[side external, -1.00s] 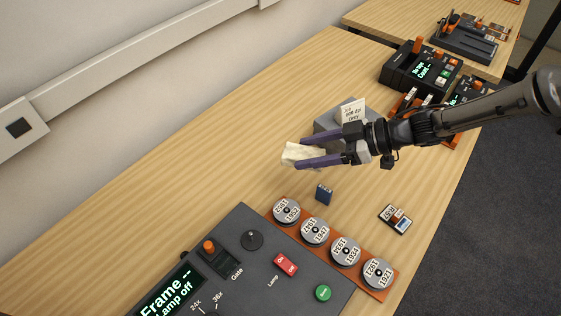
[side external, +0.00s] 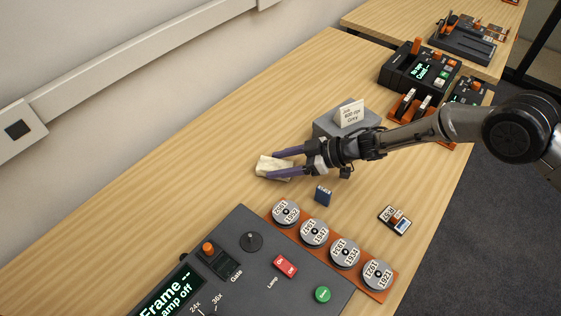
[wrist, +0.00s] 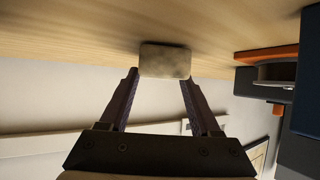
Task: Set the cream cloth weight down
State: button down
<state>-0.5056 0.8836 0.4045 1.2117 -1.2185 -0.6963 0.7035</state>
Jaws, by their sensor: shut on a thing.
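The cream cloth weight (side external: 268,167) is a small pale block at the fingertips of my gripper (side external: 283,163), low over the wooden table left of the grey box. My gripper is shut on it, with one purple finger along each side. In the wrist view the weight (wrist: 165,61) sits between the two fingertips of my gripper (wrist: 162,80), close to the wooden surface. I cannot tell whether its underside touches the table.
A small dark blue box (side external: 323,195) stands just in front of the gripper. The grey box (side external: 335,121) with a card is behind it. Labelled reels on an orange rack (side external: 398,284) and a dark control panel (side external: 245,290) are in front. Table to the left is clear (side external: 150,200).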

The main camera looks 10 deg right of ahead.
jog(key=shift+w, duration=0.1)
jog(key=shift+c, duration=0.4)
grip_release()
jog(key=shift+f, duration=0.1)
jog(key=shift+r, duration=0.2)
jog(key=v, duration=1.2)
